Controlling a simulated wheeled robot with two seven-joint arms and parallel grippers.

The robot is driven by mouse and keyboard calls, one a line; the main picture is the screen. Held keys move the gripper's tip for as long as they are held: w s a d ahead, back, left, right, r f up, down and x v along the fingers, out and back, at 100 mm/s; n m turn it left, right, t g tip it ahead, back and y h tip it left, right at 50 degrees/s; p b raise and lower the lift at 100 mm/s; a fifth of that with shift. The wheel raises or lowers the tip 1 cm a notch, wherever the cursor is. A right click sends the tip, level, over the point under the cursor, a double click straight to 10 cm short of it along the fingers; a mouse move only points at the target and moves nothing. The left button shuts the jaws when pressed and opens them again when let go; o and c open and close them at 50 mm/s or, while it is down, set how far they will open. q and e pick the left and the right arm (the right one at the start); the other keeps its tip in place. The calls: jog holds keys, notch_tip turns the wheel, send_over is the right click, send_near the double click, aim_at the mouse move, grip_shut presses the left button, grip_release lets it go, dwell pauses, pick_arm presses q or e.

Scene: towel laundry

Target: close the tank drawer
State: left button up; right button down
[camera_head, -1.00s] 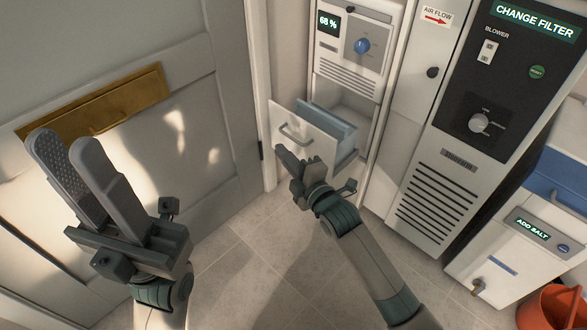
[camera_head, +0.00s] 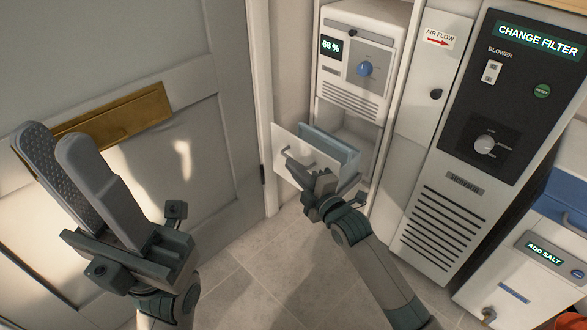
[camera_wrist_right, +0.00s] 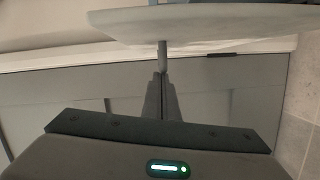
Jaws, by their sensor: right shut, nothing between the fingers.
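The tank drawer has a white front (camera_head: 305,145) and stands pulled out, low in the white cabinet. A pale blue tank (camera_head: 335,150) sits inside it. My right gripper (camera_head: 294,167) is shut and empty, at the outer face of the drawer front by its grey bar handle (camera_head: 288,153). It hides part of the handle and lower front. In the right wrist view the fingers (camera_wrist_right: 160,88) point at the handle (camera_wrist_right: 162,55) under the white front (camera_wrist_right: 205,22); contact is unclear. My left gripper (camera_head: 58,150) is open and empty, raised at the left.
A unit with a 68 % display (camera_head: 332,46) and blue knob sits above the drawer. A black-panelled blower cabinet (camera_head: 445,200) stands to the right, with an ADD SALT unit (camera_head: 510,285) beyond. A grey door (camera_head: 215,125) is at left. The tiled floor (camera_head: 245,285) is clear.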

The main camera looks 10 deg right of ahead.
jog(key=w+d, duration=1.2)
jog(key=d, duration=0.3)
jog(key=shift+d, duration=0.35)
jog(key=shift+r, duration=0.1)
